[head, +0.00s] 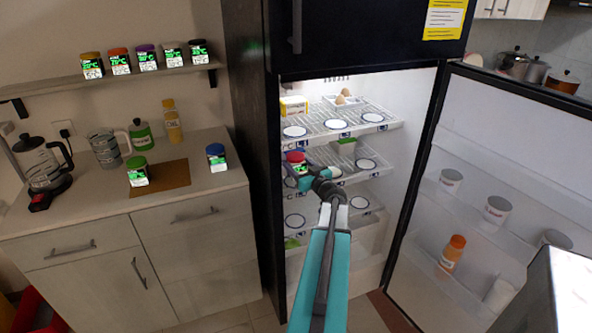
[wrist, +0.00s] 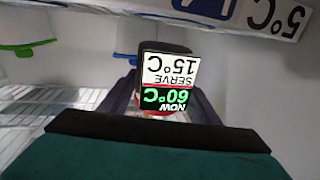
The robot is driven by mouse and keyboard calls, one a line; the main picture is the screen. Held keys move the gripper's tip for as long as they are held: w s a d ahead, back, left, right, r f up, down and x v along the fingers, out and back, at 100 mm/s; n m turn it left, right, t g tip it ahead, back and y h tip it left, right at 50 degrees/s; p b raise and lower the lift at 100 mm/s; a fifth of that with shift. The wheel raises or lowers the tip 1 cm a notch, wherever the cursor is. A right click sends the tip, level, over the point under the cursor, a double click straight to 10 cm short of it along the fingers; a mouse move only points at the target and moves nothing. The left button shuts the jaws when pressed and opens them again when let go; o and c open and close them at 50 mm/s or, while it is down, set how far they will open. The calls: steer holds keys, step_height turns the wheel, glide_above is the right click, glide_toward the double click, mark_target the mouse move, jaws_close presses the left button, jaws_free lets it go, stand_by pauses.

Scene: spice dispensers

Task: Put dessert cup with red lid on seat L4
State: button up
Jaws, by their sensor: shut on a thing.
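The dessert cup with a red lid (head: 294,156) is at the left of the fridge's second shelf, at the end of my arm. My gripper (head: 308,176) is shut on it. In the wrist view the cup's tag (wrist: 166,83) appears upside down and reads NOW 60°C, SERVE 15°C. A blue seat label (wrist: 205,8) is cut off at the top, beside a 5°C tag (wrist: 275,17). I cannot tell which seat in the head view is L4.
The fridge door (head: 505,165) stands open at the right. Round seats show on several shelves, including the top shelf (head: 295,131) and lower shelf (head: 294,220). The counter (head: 90,205) at the left holds cups and bottles.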

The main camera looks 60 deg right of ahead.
step_height(320, 180, down, 2)
steer(key=shift+f, duration=0.1)
steer(key=shift+w+a+f, duration=0.15)
steer(key=shift+a+f, duration=0.05)
steer(key=o, duration=1.2)
steer(key=shift+f, duration=0.15)
steer(key=shift+b+v, duration=0.5)
steer(key=shift+v, duration=5.5)
steer(key=shift+d, duration=0.1)
